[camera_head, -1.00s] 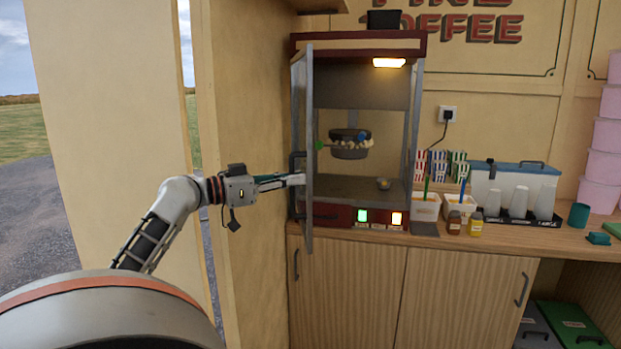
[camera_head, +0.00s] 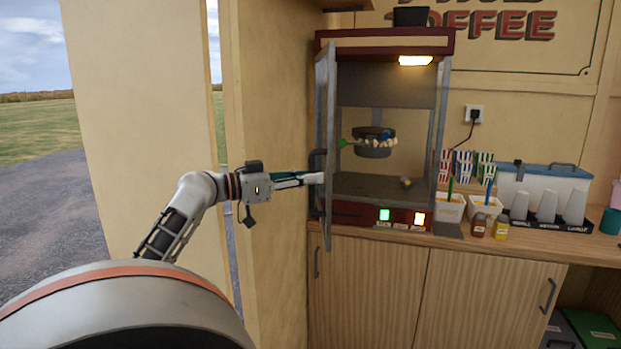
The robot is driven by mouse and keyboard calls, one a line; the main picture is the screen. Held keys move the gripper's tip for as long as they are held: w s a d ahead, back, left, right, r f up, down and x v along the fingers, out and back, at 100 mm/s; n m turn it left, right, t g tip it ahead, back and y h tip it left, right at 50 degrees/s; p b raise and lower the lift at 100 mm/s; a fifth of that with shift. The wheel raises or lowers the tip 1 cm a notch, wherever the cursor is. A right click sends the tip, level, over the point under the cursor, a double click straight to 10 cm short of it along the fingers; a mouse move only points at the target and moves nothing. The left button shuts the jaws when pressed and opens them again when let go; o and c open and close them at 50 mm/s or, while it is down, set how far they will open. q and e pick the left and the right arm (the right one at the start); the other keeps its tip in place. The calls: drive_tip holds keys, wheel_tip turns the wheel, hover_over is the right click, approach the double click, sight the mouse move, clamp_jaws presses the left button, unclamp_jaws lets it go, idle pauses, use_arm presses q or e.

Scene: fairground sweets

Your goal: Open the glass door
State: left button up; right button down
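The glass door (camera_head: 329,110) of the popcorn machine (camera_head: 440,110) stands swung out at the machine's left side, seen nearly edge-on. Its dark upright handle (camera_head: 317,160) is on the door's left face. My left gripper (camera_head: 314,179) reaches in from the left, level, with its fingers together across the handle at about mid-height. The fingers look shut on the handle, which they partly hide. My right gripper is not in view.
The wooden counter (camera_head: 390,235) holds white tubs (camera_head: 449,208), small bottles (camera_head: 501,229), a cup tray (camera_head: 560,223) and a blue-lidded box (camera_head: 545,185) right of the machine. A yellow wall panel (camera_head: 275,80) stands close behind my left arm.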

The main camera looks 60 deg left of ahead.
use_arm(q)
drive_tip(key=s+a, duration=0.2)
drive_tip(key=s, duration=0.9)
drive_tip(key=shift+s, duration=0.3)
drive_tip(key=shift+a, duration=0.1)
